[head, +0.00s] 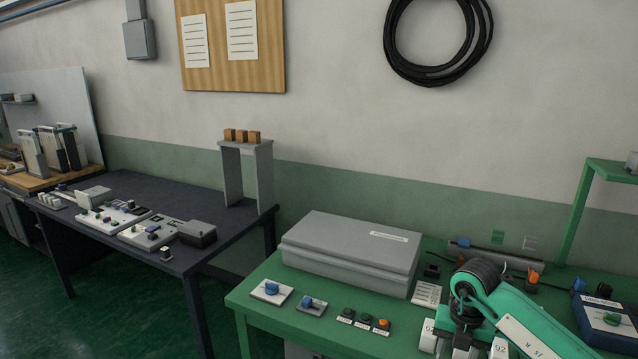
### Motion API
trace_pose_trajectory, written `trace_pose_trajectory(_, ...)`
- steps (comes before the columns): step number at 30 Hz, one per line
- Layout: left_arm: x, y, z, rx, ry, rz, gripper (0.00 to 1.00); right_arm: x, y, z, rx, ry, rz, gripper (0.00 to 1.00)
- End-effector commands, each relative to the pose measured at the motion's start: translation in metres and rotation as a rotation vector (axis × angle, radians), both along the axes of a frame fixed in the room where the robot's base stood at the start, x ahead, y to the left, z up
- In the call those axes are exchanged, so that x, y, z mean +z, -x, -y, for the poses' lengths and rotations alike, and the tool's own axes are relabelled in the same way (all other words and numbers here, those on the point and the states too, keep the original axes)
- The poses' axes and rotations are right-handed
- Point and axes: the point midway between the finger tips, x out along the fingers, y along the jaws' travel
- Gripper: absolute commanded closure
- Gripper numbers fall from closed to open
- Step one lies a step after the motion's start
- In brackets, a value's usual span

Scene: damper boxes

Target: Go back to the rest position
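A teal arm (525,318) with a black round joint, which I take to be my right arm, shows at the lower right over the green bench (262,312). Its lower end, with grey and white parts marked "92", runs to the bottom edge of the picture. The fingertips of my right gripper cannot be made out there, so its opening is unclear. No held thing can be made out. My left arm and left gripper are not in view.
On the green bench stand a large grey case (350,258), blue-knobbed switches (271,290), push buttons (364,322) and a blue box (607,322). A green post with a shelf (578,215) rises at right. A dark table (165,205) stands left, with floor between.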

Motion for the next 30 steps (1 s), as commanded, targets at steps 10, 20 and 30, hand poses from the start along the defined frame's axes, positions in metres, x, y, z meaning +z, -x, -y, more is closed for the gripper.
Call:
trace_pose_trajectory(10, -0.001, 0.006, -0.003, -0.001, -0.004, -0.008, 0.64, -0.049, 0.003, -0.048, 0.054, -0.295, -0.073, 0.54)
trace_pose_trajectory(20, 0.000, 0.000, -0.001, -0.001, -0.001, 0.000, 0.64, -0.108, 0.007, -0.119, -0.010, -0.803, -0.114, 0.54)
trace_pose_trajectory(30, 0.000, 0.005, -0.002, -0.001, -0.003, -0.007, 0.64, -0.239, -0.007, -0.136, -0.720, -1.432, 0.065, 0.54)
